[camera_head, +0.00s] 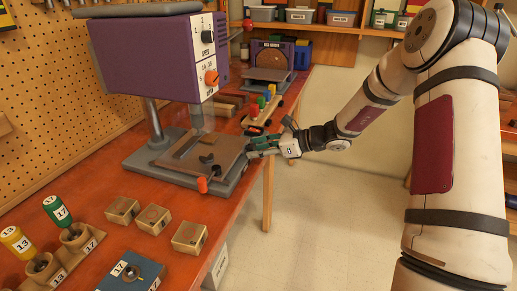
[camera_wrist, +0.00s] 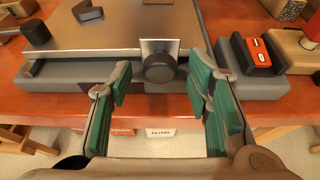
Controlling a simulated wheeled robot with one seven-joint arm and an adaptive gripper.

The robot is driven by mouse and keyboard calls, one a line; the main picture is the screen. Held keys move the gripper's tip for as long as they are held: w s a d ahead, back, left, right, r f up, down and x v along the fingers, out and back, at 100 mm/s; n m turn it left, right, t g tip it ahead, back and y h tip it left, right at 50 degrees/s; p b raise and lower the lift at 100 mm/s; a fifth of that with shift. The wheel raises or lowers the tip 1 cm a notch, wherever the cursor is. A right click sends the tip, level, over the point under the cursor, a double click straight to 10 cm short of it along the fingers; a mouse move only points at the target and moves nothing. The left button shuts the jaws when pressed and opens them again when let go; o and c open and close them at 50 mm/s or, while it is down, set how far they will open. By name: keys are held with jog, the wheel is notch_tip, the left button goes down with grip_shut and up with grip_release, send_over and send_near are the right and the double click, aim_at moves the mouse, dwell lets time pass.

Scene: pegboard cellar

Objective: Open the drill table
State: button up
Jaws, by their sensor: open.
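The drill press has a purple head (camera_head: 150,55) and a brown drill table (camera_head: 200,153) on a grey base (camera_head: 150,165). In the wrist view the brown table top (camera_wrist: 185,15) lies ahead. A round black knob (camera_wrist: 159,68) on a light metal plate (camera_wrist: 150,47) stands at its near edge. My gripper (camera_wrist: 160,84) is open, with its green-padded fingers to the left and right of the knob; I cannot tell whether they touch it. In the head view my gripper (camera_head: 256,148) is at the table's right edge and hides the knob.
A red and black switch box (camera_wrist: 257,53) sits close to the right finger. An orange knob (camera_head: 202,185) stands at the base's front corner. Wooden blocks (camera_head: 155,218) and numbered bits (camera_head: 58,212) stand on the bench in front. Floor (camera_head: 310,190) is clear to the right.

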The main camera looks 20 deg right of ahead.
grip_shut()
jog(key=s+d+p, duration=0.3)
jog(key=s+d, duration=0.4)
jog(key=d, duration=0.4)
jog(key=shift+s, duration=0.4)
grip_release()
jog(key=shift+s, duration=0.1)
jog(key=v, duration=1.2)
